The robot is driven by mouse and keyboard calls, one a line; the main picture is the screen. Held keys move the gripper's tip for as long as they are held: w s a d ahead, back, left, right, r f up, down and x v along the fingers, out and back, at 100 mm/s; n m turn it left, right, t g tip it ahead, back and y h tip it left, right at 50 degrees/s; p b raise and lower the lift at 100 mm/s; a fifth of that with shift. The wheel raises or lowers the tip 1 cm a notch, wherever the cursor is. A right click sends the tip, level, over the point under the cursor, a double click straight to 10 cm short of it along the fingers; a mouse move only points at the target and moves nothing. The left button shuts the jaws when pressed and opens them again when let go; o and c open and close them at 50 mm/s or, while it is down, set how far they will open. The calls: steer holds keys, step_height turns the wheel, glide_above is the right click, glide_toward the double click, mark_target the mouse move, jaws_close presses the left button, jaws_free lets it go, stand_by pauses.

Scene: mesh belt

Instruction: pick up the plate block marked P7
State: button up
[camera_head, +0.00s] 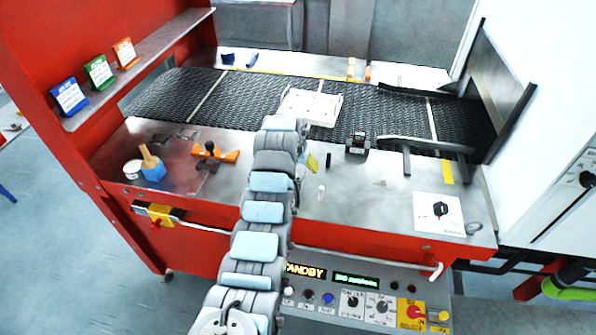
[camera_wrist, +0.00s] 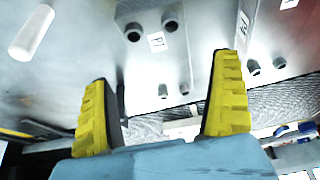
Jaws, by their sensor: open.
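In the wrist view, a grey metal plate block (camera_wrist: 150,66) with round dark holes lies ahead of my gripper (camera_wrist: 163,112), roughly between the lines of its fingers. Its small white label starts with P; the second character could be 7 or 1. My gripper's two yellow-padded fingers are apart, with nothing held between them. Another grey block (camera_wrist: 262,38) with holes and a white label stands to the right; its label is unclear. In the head view, my arm hides these blocks and most of my gripper; a bit of yellow finger shows beside the arm.
A white cylinder (camera_wrist: 32,32) is at the upper left of the wrist view. In the head view, a white tray (camera_head: 322,121) sits on the dark mesh belt (camera_head: 255,93). A black device (camera_head: 357,144) and a white dial panel (camera_head: 438,213) stand right of my arm.

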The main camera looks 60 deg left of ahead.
mark_target(298, 168)
steer(key=shift+a+x, duration=0.15)
steer(key=shift+x, duration=0.55)
steer(key=shift+a+x, duration=0.15)
steer(key=shift+x, duration=0.6)
steer(key=shift+b+x, duration=0.7)
steer(key=shift+x, duration=0.2)
steer(key=shift+f, duration=0.15)
steer(key=shift+c, duration=0.2)
steer(key=c, duration=1.3)
